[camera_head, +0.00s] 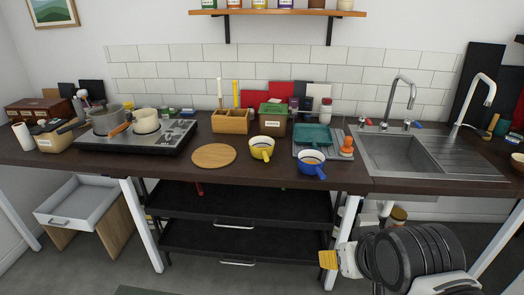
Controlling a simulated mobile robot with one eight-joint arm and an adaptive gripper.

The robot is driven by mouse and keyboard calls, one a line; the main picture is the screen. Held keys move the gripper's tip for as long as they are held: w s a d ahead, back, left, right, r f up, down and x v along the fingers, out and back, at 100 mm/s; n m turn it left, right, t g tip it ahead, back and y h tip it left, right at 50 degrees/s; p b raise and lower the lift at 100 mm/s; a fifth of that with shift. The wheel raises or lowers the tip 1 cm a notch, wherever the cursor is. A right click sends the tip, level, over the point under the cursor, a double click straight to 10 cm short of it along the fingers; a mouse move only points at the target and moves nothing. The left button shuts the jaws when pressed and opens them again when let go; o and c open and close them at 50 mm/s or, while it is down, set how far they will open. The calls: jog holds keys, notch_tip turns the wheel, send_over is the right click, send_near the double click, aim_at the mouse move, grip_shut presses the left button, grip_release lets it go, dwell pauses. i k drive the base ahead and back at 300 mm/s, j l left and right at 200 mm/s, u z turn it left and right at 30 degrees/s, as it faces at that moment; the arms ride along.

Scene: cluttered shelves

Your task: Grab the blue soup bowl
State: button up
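The blue soup bowl (311,168) stands upright near the front edge of the dark counter, right of the middle in the head view. It has small side handles and a pale inside. A yellow bowl (261,150) of similar shape stands to its left, apart from it. My gripper (329,261) appears at the lower right, below and in front of the counter, with a yellow tip showing. It is well apart from the blue bowl. My arm hides part of it, and I cannot see whether its fingers are open or shut.
A round wooden board (214,155) lies left of the bowls. A teal dish rack (312,137) and an orange object (347,147) stand behind the blue bowl. The sink (408,154) is to the right. Black shelves (235,237) and white table legs (142,226) are below the counter.

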aim_at(310, 162)
jog(key=i+j+z, duration=0.1)
jog(key=z, duration=0.35)
jog(key=i+j+z, duration=0.2)
jog(key=z, duration=0.3)
jog(key=i+j+z, duration=0.25)
jog(key=z, duration=0.2)
